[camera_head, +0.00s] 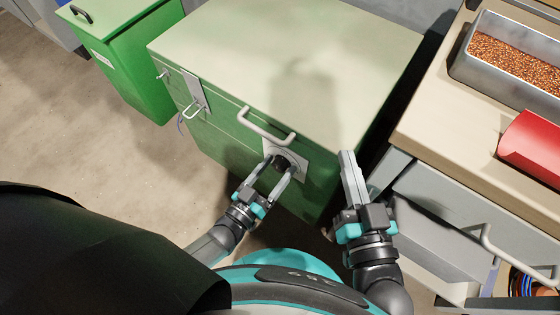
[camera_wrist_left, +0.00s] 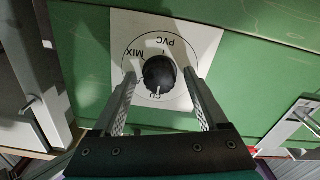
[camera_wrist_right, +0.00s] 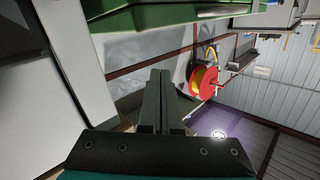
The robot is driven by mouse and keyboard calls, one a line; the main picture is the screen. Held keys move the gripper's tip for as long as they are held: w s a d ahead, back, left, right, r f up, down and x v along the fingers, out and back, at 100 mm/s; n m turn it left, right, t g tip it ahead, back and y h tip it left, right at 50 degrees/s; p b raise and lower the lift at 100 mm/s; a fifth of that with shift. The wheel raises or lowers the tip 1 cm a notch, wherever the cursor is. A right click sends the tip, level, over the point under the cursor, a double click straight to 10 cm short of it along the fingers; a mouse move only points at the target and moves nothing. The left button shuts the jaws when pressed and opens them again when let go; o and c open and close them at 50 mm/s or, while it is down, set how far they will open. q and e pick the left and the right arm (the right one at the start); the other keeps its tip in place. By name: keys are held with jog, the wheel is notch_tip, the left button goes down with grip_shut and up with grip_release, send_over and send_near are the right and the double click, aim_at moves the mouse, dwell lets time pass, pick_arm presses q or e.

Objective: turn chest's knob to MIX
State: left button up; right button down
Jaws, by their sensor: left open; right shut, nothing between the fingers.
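The chest (camera_head: 215,130) is green with a pale lid and stands ahead of me. On its front is a white dial plate (camera_wrist_left: 204,38) marked PVC, MIX and CU, with a round black knob (camera_wrist_left: 160,74) in its middle. A white mark on the knob points down in the left wrist view, towards CU. My left gripper (camera_head: 282,163) is open, its fingers on either side of the knob; I cannot tell whether they touch it. My right gripper (camera_head: 347,156) is shut and empty, to the right of the knob; it also shows in the right wrist view (camera_wrist_right: 160,75).
A grey handle (camera_head: 266,126) sticks out above the plate, and a latch (camera_head: 194,92) hangs on the chest's left. A green bin (camera_head: 125,60) stands behind left. A bench (camera_head: 430,125) with a metal tray (camera_head: 470,72) and red scoop (camera_head: 530,145) is close on the right.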

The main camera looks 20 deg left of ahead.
pick_arm(q)
jog(key=shift+s, duration=0.1)
jog(key=shift+c, duration=0.2)
grip_shut()
